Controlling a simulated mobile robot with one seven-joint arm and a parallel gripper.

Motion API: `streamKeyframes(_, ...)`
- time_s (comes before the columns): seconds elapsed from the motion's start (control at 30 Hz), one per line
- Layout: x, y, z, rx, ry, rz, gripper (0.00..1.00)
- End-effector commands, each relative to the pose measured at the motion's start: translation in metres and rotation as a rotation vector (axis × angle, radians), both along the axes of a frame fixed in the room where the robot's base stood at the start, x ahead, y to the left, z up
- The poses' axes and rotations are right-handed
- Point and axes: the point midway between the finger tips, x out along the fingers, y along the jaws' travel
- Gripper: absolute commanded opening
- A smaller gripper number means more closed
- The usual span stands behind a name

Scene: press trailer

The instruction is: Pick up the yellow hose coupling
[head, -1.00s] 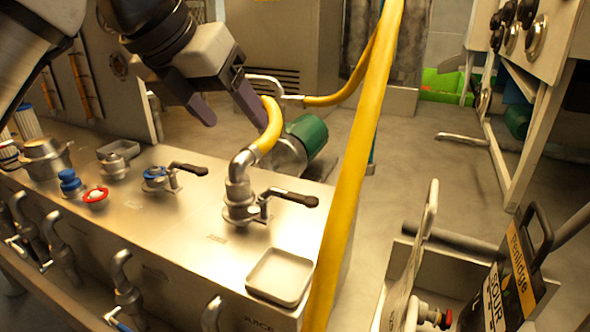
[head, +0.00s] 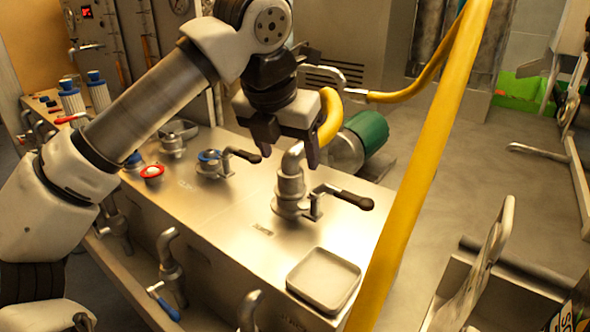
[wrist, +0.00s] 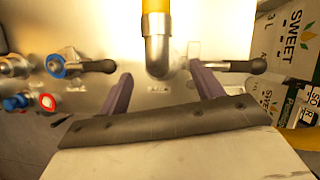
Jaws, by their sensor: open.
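The yellow hose coupling is a short yellow hose (head: 330,118) ending in a silver metal elbow (head: 291,163). It stands at a valve with a dark lever on the steel counter. In the wrist view the yellow hose (wrist: 155,8) comes in at the top and its elbow (wrist: 158,50) points toward me. My gripper (head: 289,147) is open and empty, fingers pointing down near the elbow. In the wrist view my gripper (wrist: 160,73) has the elbow between the lines of its two purple fingers. I cannot tell whether they touch; the gripper hides part of the hose.
A dark valve lever (head: 343,197) sticks out right of the elbow. A second lever valve (head: 215,163) stands to the left. A shallow square tray (head: 324,280) lies in front. A long yellow hose (head: 425,170) crosses on the right. A green motor (head: 367,132) is behind.

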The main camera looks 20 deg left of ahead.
Motion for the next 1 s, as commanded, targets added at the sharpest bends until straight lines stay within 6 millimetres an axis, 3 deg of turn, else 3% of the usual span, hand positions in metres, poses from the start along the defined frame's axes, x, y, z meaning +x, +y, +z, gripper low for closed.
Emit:
streamKeyframes(0.3,0.016,-0.001,-0.038,-0.001,0.001,-0.002,0.66)
streamKeyframes(0.57,0.018,-0.001,-0.041,-0.001,0.000,-0.001,0.66)
streamKeyframes(1.0,0.017,-0.001,-0.041,0.000,0.001,-0.001,0.08)
